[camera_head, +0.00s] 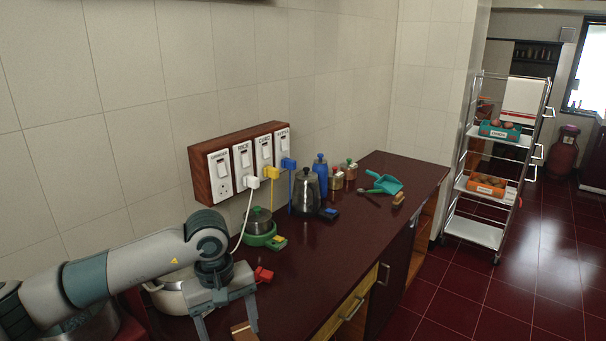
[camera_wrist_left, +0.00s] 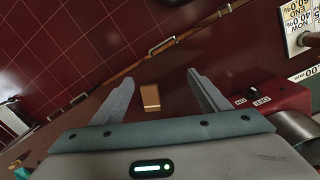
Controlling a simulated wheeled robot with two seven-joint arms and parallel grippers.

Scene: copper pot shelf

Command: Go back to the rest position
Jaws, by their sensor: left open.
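My left gripper (camera_head: 226,312) is over the near end of the dark red counter (camera_head: 330,250) in the head view, pointing down. Its two fingers are spread apart with nothing between them, and they also show in the left wrist view (camera_wrist_left: 160,92). A small tan block (camera_wrist_left: 150,97) lies on the counter beyond the fingers; in the head view it (camera_head: 243,331) shows beside the right finger. A pot (camera_head: 168,300) stands behind the gripper, partly hidden by it. My right gripper is in neither view.
A switch board (camera_head: 240,165) is on the wall. A wheeled rack (camera_head: 474,232) stands beyond the counter; the floor (camera_head: 500,300) at right is clear.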

